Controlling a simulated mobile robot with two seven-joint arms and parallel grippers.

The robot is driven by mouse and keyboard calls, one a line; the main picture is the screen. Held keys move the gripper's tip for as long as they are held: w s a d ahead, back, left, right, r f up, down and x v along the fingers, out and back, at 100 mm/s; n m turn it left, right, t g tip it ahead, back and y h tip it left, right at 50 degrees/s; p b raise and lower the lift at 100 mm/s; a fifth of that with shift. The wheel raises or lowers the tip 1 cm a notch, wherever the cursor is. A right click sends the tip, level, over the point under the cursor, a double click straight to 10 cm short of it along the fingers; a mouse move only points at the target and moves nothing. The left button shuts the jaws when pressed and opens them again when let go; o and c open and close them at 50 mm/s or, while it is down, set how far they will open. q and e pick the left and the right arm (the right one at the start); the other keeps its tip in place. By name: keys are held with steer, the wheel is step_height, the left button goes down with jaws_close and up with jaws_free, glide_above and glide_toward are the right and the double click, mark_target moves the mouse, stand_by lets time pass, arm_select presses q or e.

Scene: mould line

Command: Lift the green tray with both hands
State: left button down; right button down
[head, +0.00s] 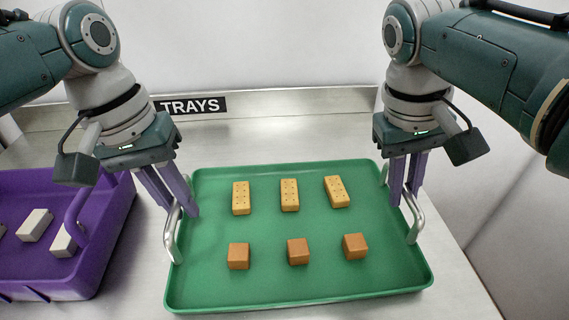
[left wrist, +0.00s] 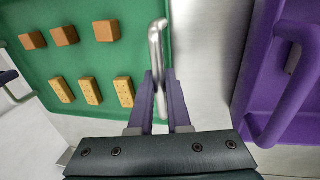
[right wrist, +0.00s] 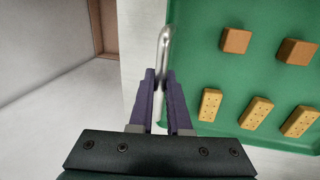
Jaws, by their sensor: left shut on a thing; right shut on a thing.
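The green tray (head: 265,225) lies in the middle of the steel table and has a silver bar handle on each short side. My left gripper (head: 182,213) is shut on the left handle (head: 170,240); the left wrist view shows the bar (left wrist: 156,45) between its fingers. My right gripper (head: 404,200) is shut on the right handle (head: 415,222); the right wrist view shows that bar (right wrist: 165,45) between its fingers. On the tray are a row of three yellow biscuit-like blocks (head: 290,195) and a row of three brown cubes (head: 298,251).
A purple tray (head: 85,275) with white blocks (head: 35,225) and its own handle stands close to the left of the green tray. A wall with a TRAYS label (head: 190,106) rises behind. The table (head: 290,135) is bare behind the green tray.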

arm_select(q)
steer(key=shift+r, duration=0.1)
arm_select(e)
steer(key=shift+r, duration=0.1)
